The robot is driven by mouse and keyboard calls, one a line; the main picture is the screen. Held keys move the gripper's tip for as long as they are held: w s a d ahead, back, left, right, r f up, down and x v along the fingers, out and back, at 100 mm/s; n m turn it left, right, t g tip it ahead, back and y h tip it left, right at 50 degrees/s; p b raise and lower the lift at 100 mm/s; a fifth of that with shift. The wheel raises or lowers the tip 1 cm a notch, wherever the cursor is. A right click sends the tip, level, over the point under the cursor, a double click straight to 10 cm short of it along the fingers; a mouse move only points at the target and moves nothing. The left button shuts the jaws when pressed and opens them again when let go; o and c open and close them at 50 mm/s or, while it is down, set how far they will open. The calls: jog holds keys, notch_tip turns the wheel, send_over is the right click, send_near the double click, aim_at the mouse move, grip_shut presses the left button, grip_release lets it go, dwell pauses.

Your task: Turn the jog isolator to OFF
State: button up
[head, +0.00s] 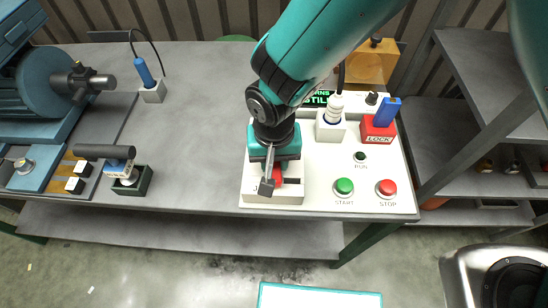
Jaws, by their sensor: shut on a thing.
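My gripper (267,184) is over the front left of the white control panel (320,185). It points down and is shut on the jog isolator's red knob (277,176). The knob shows only in part behind the fingers. The isolator sits on a pale block (288,197) whose label is mostly covered, with a "J" showing at its left. My gripper and arm hide most of the knob, so I cannot tell which way it is turned.
On the panel are a green START button (344,186), a red STOP button (387,188), a red LOCK block (379,131) with a blue piece, and a white plug (334,108) in a holder. Shelves (465,140) stand at the right.

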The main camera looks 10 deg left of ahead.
jog(key=n, duration=0.4)
jog(key=shift+d, duration=0.1)
jog(key=n, duration=0.4)
jog(key=shift+w+d+n+b, duration=0.1)
jog(key=shift+n+b, duration=0.25)
jog(key=shift+n, duration=0.05)
jog(key=n, duration=0.4)
jog(key=shift+w+n, duration=0.1)
jog(key=shift+n, duration=1.7)
jog(key=o, duration=0.9)
notch_tip(320, 180, up, 18)
jog(key=shift+f+b, duration=0.25)
jog(key=shift+b, duration=0.85)
